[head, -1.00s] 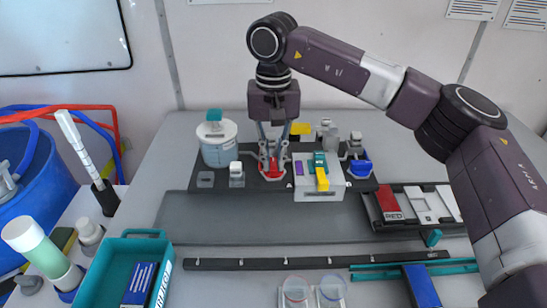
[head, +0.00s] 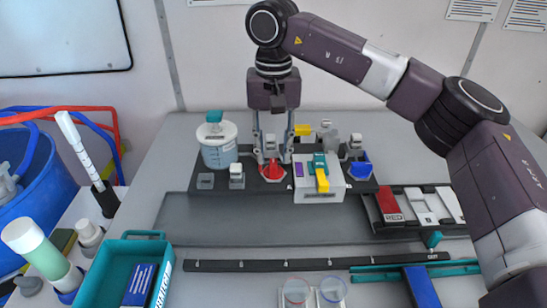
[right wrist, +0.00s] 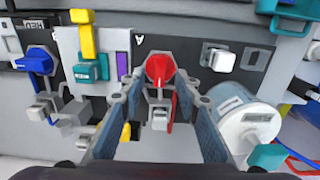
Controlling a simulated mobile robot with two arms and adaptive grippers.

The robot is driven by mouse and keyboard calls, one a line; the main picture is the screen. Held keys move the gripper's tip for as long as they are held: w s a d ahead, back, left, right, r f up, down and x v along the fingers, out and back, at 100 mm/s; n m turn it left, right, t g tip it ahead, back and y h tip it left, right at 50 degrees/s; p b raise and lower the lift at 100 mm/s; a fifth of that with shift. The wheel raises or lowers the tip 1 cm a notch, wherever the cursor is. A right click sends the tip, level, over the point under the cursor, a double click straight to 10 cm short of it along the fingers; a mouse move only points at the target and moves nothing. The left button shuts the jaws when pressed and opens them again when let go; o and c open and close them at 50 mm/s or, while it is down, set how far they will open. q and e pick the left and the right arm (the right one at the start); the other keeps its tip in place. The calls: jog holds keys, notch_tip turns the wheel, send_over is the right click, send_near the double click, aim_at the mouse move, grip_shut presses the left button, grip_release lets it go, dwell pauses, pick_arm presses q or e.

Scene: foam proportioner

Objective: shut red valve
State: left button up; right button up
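The red valve (head: 272,171) stands on the dark plate at the back of the bench, between the white tank and the white block. In the right wrist view it shows as a red handle (right wrist: 159,68) on a grey fitting, just beyond the fingertips. My right gripper (head: 273,153) points down above and around the valve. Its two fingers are spread apart, one on each side of it, and nothing is clamped between them. The right wrist view shows the same open gripper (right wrist: 160,93). Whether a finger touches the handle cannot be told. My left gripper is not in view.
The white tank (head: 219,153) with a teal cap stands close left. The white block (head: 322,192) with a yellow handle (head: 321,179) is close right, then a blue valve (head: 361,170). A teal bin (head: 112,256) is at front left. The grey mat in front is clear.

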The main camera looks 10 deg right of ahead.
aim_at(273, 165)
notch_tip(273, 165, up, 10)
jog(key=shift+f, duration=0.25)
dwell(0.3)
